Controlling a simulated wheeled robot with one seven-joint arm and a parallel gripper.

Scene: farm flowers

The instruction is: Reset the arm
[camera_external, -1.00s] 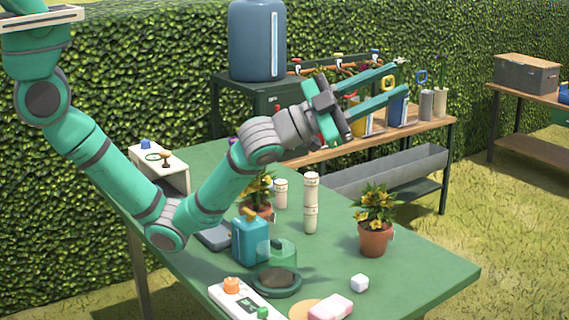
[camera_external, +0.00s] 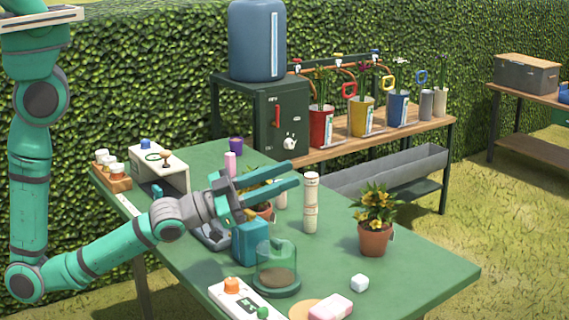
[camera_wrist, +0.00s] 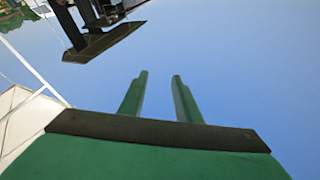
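My gripper (camera_external: 295,173) hangs over the left-middle of the green table (camera_external: 420,268), above the teal can and in front of a potted plant. Its two green fingers point right and slightly up, apart from each other, with nothing between them. In the wrist view the fingers (camera_wrist: 160,75) stand apart against blue sky, also empty. My arm is folded low at the left, its elbow near the bottom left corner of the outside view.
A teal can (camera_external: 250,243), a glass cloche (camera_external: 277,270), a white cylinder (camera_external: 311,203) and a flowering pot (camera_external: 374,238) stand on the table. A white box (camera_external: 158,168) is behind my forearm. The table's front right is mostly clear.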

